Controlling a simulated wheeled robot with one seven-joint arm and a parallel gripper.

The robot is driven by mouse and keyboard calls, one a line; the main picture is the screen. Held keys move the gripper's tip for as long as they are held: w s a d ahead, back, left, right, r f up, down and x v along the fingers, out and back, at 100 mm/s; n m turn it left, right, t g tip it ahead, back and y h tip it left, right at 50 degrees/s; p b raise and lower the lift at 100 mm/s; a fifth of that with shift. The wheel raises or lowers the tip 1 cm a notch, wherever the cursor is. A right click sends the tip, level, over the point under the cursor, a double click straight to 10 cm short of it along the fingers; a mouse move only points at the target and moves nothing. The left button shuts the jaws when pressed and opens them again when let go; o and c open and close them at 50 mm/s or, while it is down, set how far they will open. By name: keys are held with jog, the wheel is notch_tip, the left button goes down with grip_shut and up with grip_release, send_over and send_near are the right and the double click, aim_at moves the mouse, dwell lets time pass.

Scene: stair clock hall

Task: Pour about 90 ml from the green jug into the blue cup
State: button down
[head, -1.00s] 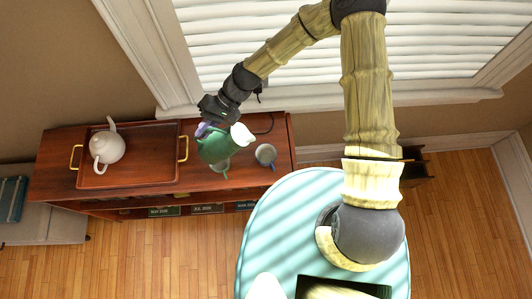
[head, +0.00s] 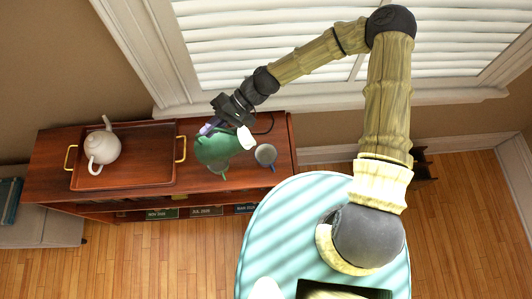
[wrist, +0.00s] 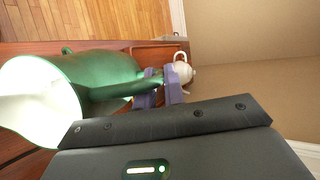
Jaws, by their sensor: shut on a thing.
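The green jug (head: 213,152) is held above the wooden cabinet top, tilted with its white-lined mouth (head: 245,138) toward the right. In the wrist view the jug (wrist: 95,75) lies across the left side, its pale opening at the left edge. My gripper (head: 208,128) is shut on the jug's handle side; its purple fingers (wrist: 160,88) show in the wrist view. The cup (head: 265,154), greyish inside with a bit of blue at its lower edge, stands upright on the cabinet just right of the jug's mouth. No stream of liquid is visible. The cup's contents cannot be made out.
A wooden tray (head: 150,178) with brass handles holds a white teapot (head: 103,147) on the cabinet's left part. A shuttered window (head: 300,60) is behind the cabinet (head: 50,190). Labelled drawers line its front. A grey bench stands at left.

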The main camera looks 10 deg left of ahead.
jog(key=shift+w+d+f+g+y+b, duration=0.1)
jog(key=shift+d+f+g+y+b, duration=0.25)
jog(key=shift+b, duration=0.4)
jog(key=shift+d+r+n+y+b, duration=0.15)
jog(key=shift+d+n+y+b, duration=0.25)
jog(key=shift+d+y+b, duration=0.3)
dwell(2.3)
jog(key=shift+a+g, duration=0.15)
jog(key=shift+g, duration=0.1)
jog(key=shift+a+r+p, duration=0.15)
jog(key=shift+r+p, duration=0.05)
jog(key=shift+p, duration=0.1)
jog(key=shift+a+h+p, duration=0.65)
jog(key=shift+p, duration=0.05)
jog(key=p, duration=0.1)
jog(key=a+r+m+t+h+p, duration=0.1)
jog(key=p, duration=0.1)
jog(key=shift+s+a+r+h, duration=0.2)
jog(key=shift+s+a+h, duration=0.1)
jog(key=shift+a+f+t, duration=0.25)
jog(key=shift+f+t, duration=0.05)
jog(key=shift+f, duration=0.05)
jog(key=shift+r+h, duration=0.15)
jog(key=shift+h, duration=0.15)
